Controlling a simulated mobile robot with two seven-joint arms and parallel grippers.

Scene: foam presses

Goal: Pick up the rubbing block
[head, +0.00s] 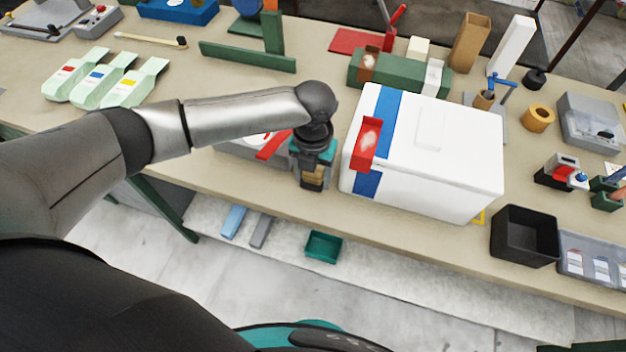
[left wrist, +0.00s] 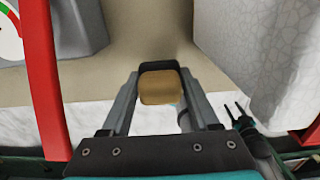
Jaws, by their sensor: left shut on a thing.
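My left gripper (head: 314,172) points down at the front edge of the workbench, between the white cooler box and the grey device with a dial. It is shut on the rubbing block (left wrist: 160,87), a tan block with a dark strip along one side. The block also shows between the fingers in the head view (head: 313,180). I cannot tell whether its underside touches the bench. A small dark two-pronged shape, which looks like my right gripper (left wrist: 235,110), shows low at the right of the left wrist view with its prongs apart. The head view does not show it.
The white cooler box (head: 460,150) with a blue strap and red holder stands close right of my left gripper. The dial device (left wrist: 80,28) and its red lever (left wrist: 42,80) are close on the left. A black bin (head: 525,236) stands farther right. A green tray (head: 323,246) lies below the bench.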

